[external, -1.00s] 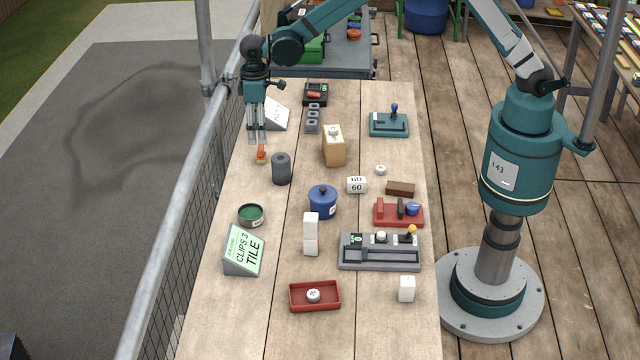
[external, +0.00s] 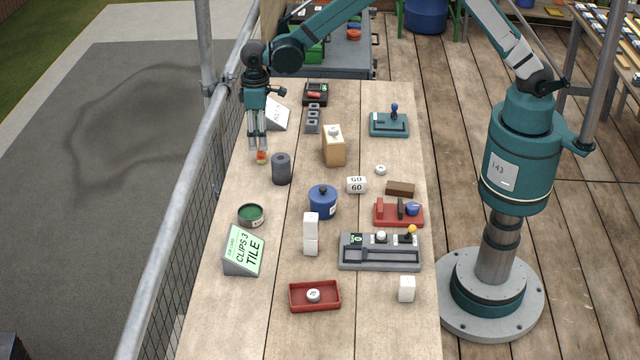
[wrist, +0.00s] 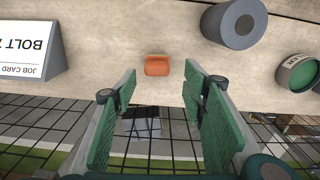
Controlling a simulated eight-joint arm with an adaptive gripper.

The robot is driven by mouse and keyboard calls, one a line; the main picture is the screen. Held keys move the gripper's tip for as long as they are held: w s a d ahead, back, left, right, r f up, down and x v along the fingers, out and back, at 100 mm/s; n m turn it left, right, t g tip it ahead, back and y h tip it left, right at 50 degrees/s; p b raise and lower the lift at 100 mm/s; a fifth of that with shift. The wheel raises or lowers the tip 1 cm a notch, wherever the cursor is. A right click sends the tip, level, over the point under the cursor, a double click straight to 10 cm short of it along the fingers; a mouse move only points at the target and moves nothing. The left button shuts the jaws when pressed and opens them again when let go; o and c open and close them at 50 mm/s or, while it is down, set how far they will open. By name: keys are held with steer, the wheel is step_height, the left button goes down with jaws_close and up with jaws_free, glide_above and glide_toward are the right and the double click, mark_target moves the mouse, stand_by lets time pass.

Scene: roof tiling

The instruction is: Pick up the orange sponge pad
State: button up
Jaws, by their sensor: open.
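The orange sponge pad (external: 261,157) lies on the wooden table near its left edge.
A dark grey cylinder (external: 281,169) stands close to the pad's right. A job card stand (wrist: 30,45) is on the pad's other side. A green-topped round tin (external: 251,215) stands farther toward the front. The mesh railing (external: 190,210) runs along the table's left edge.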

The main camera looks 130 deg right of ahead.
mark_target(266, 156)
steer(key=shift+s+d+f, duration=0.1)
steer(key=shift+s+f, duration=0.05)
steer(key=shift+f, duration=1.15)
steer(key=shift+s+f, duration=0.15)
steer(key=shift+f, duration=1.15)
steer(key=c, duration=1)
